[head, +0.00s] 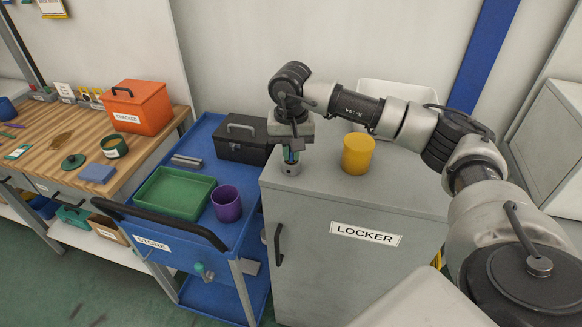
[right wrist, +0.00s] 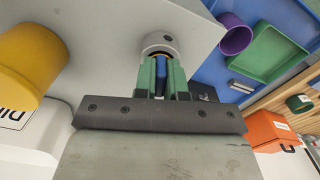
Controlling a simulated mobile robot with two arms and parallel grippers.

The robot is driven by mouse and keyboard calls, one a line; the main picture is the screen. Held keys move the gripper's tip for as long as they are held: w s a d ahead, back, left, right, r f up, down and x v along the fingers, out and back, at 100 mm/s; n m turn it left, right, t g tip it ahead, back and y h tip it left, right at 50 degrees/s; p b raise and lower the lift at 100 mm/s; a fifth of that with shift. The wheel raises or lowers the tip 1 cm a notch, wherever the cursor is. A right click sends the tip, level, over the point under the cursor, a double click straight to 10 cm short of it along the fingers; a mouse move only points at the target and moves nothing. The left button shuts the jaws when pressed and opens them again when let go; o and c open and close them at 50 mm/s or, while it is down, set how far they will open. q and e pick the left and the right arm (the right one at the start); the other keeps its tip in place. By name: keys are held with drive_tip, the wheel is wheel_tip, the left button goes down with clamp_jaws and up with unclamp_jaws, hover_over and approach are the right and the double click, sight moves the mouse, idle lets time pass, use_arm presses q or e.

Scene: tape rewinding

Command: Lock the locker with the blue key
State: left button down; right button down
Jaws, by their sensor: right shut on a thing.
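The grey locker (head: 325,275) stands in the middle of the head view, with its door and black handle facing front. A round grey lock cylinder (head: 291,169) sits on its top near the left back corner; it also shows in the right wrist view (right wrist: 160,40). My right gripper (head: 291,157) points down right over the cylinder. In the right wrist view its green fingers are shut on the blue key (right wrist: 160,64). The key's far end meets the cylinder's face; how deep it sits is hidden. My left gripper is not in view.
A yellow cylinder (head: 358,154) stands on the locker top, right of the lock. A blue cart (head: 217,242) with a green tray (head: 175,192), purple cup (head: 227,204) and black toolbox (head: 243,140) adjoins on the left. A wooden workbench (head: 45,145) stands further left.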

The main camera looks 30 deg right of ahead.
idle(0.4)
drive_tip(key=shift+n+b, duration=0.55)
drive_tip(key=shift+n, duration=1.45)
drive_tip(key=shift+f+n+b, duration=0.1)
drive_tip(key=shift+n+b, duration=0.4)
drive_tip(key=shift+n, duration=0.1)
drive_tip(key=shift+n+b, duration=0.3)
drive_tip(key=shift+n, duration=0.9)
